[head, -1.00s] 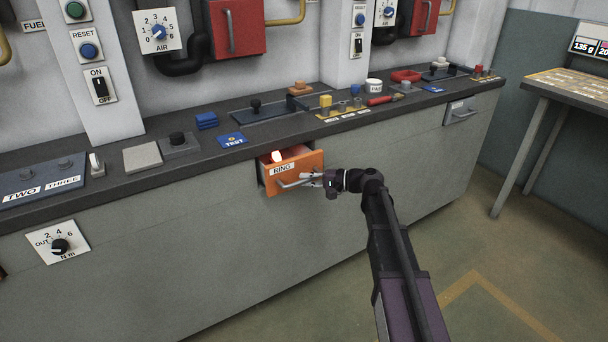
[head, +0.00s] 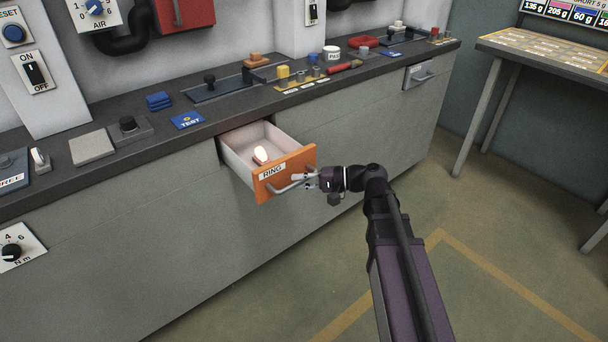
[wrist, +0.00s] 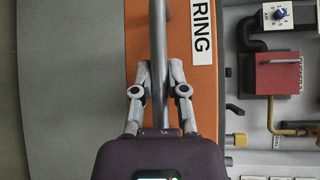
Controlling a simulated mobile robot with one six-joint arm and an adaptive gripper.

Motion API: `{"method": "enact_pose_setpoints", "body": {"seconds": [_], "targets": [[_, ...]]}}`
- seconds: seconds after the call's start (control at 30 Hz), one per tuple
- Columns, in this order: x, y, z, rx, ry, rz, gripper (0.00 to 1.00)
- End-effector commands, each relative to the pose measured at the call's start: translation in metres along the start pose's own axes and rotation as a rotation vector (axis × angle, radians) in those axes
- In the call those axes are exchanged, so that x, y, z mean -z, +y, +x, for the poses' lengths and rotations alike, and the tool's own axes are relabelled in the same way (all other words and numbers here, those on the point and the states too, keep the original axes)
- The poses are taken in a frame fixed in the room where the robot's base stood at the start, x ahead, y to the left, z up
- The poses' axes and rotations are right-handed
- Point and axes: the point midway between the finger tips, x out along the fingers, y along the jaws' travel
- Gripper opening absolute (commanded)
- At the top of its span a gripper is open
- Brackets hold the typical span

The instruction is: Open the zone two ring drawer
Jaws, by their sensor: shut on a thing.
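The ring drawer (head: 286,174) has an orange front with a white RING label and stands well out of the grey bench. A glowing pale object (head: 261,155) lies inside it near the front. The drawer's grey bar handle (head: 290,186) crosses the orange front. My gripper (head: 312,180) is at the right end of this handle and is shut on it. In the wrist view my gripper's two fingers (wrist: 160,78) close on either side of the handle (wrist: 158,40), with the orange front (wrist: 207,95) just behind.
Another grey drawer (head: 419,77) is shut at the right. The floor in front is clear. A side table (head: 545,53) stands at the right.

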Motion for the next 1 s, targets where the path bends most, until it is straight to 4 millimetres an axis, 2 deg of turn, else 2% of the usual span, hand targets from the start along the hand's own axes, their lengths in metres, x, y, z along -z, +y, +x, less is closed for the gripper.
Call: {"method": "enact_pose_setpoints", "body": {"seconds": [0.4, 0.43, 0.53, 0.57, 1.0], "targets": [[-0.0023, -0.0014, 0.0079, 0.001, -0.008, -0.002, 0.0], [-0.0024, -0.0014, 0.0082, 0.001, -0.008, -0.002, 0.21], [-0.0026, -0.0015, 0.0089, 0.0, -0.009, -0.002, 0.51], [-0.0027, -0.0014, 0.0091, 0.0, -0.01, -0.002, 0.54], [-0.0037, -0.0011, 0.0096, -0.001, -0.012, -0.002, 0.54]]}}
